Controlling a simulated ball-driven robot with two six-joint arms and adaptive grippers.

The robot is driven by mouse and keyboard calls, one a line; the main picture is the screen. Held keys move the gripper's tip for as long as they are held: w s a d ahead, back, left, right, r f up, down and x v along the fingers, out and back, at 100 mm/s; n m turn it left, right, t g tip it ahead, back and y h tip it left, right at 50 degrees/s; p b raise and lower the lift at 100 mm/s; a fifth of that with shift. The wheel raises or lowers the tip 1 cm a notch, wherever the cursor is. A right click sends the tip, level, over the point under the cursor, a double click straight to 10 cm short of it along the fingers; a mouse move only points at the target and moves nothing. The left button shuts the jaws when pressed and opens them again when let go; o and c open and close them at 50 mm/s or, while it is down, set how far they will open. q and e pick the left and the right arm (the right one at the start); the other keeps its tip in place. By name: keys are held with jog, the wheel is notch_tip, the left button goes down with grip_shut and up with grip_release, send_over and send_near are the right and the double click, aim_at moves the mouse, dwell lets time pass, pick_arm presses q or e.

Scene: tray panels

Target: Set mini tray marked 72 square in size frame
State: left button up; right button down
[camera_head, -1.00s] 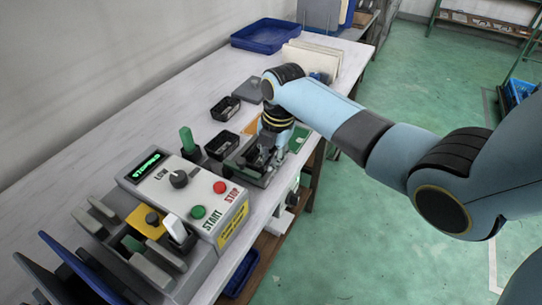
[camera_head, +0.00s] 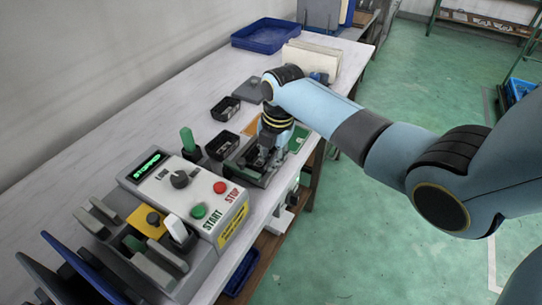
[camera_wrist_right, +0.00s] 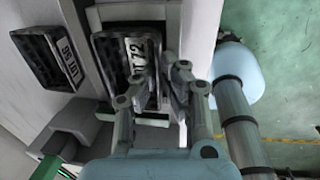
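The mini tray marked 72 (camera_wrist_right: 112,48) is black with a white label. In the right wrist view it sits in or over the grey size frame (camera_wrist_right: 141,12); whether it lies flat or square there I cannot tell. My right gripper (camera_wrist_right: 161,66) is at the tray's right edge, with one finger over the tray and the other just beyond that edge. The fingers are close together, but whether they pinch the wall is unclear. In the head view the right gripper (camera_head: 268,152) covers much of the frame (camera_head: 250,172). My left gripper is not in view.
A black tray marked 56 (camera_wrist_right: 50,57) lies left of the frame. The control box (camera_head: 186,195), showing STOPPED, stands in front, with a green-handled piece (camera_head: 188,140) behind it. A blue bin (camera_head: 265,35) and pale panels (camera_head: 311,58) are at the back.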

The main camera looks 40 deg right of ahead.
jog(key=shift+s+a+f, duration=0.25)
jog(key=shift+s+f, duration=0.1)
jog(key=shift+f, duration=0.1)
jog(key=c, duration=1.6)
grip_release()
jog(key=shift+w+f, duration=0.1)
jog(key=shift+w, duration=0.05)
jog(key=shift+o, duration=1)
jog(key=shift+w, duration=0.2)
jog(key=shift+o, duration=0.8)
jog(key=o, duration=0.3)
jog(key=shift+d, duration=0.2)
jog(key=shift+r, duration=0.2)
